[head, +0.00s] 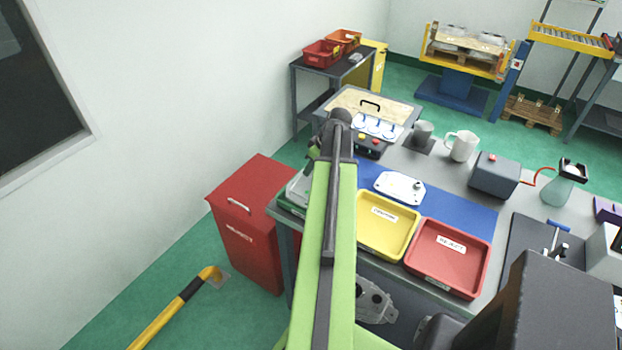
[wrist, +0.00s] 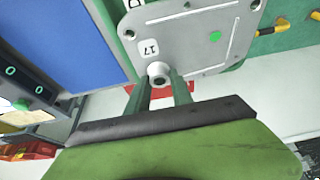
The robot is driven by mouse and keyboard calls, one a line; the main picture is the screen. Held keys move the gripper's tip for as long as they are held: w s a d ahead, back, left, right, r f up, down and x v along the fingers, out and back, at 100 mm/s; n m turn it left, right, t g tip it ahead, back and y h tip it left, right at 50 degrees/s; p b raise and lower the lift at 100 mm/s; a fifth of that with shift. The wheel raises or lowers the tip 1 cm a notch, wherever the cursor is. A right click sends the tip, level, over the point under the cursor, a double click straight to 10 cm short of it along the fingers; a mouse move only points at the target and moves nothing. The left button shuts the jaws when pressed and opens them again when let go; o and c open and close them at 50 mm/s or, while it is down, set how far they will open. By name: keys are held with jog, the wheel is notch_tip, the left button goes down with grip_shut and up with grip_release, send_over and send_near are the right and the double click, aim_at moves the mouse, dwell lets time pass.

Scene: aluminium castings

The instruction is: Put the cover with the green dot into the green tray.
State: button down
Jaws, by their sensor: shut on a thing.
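A grey metal cover (wrist: 190,40) with a green dot (wrist: 215,37) and a "17" label fills the upper part of the wrist view. My gripper (wrist: 160,82) is shut on the cover's small round boss. In the head view the cover (head: 299,187) shows partly, left of my arm, at the table's left end. The green tray (head: 287,207) shows there only as a narrow edge; the cover and my arm hide the rest. The cover is over the tray's area; I cannot tell whether it touches the tray. My gripper's tips are hidden behind my arm in the head view.
A yellow tray (head: 413,243) and a red tray (head: 486,268) stand right of my arm. Another cover (head: 398,183) lies on the blue mat (head: 462,213). A fixture panel (head: 400,107), mugs and a grey box (head: 493,172) stand behind. A red bin (head: 247,260) stands left of the table.

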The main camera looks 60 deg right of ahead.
notch_tip(320, 180, down, 4)
jog(key=b, duration=0.3)
jog(key=shift+r, duration=0.2)
jog(key=c, duration=1.6)
grip_release()
jog(key=shift+f, duration=0.2)
jog(key=shift+o, duration=1)
jog(key=shift+r, duration=0.1)
jog(key=p+v, duration=1.1)
jog(key=v, duration=0.1)
jog(key=shift+r, duration=0.15)
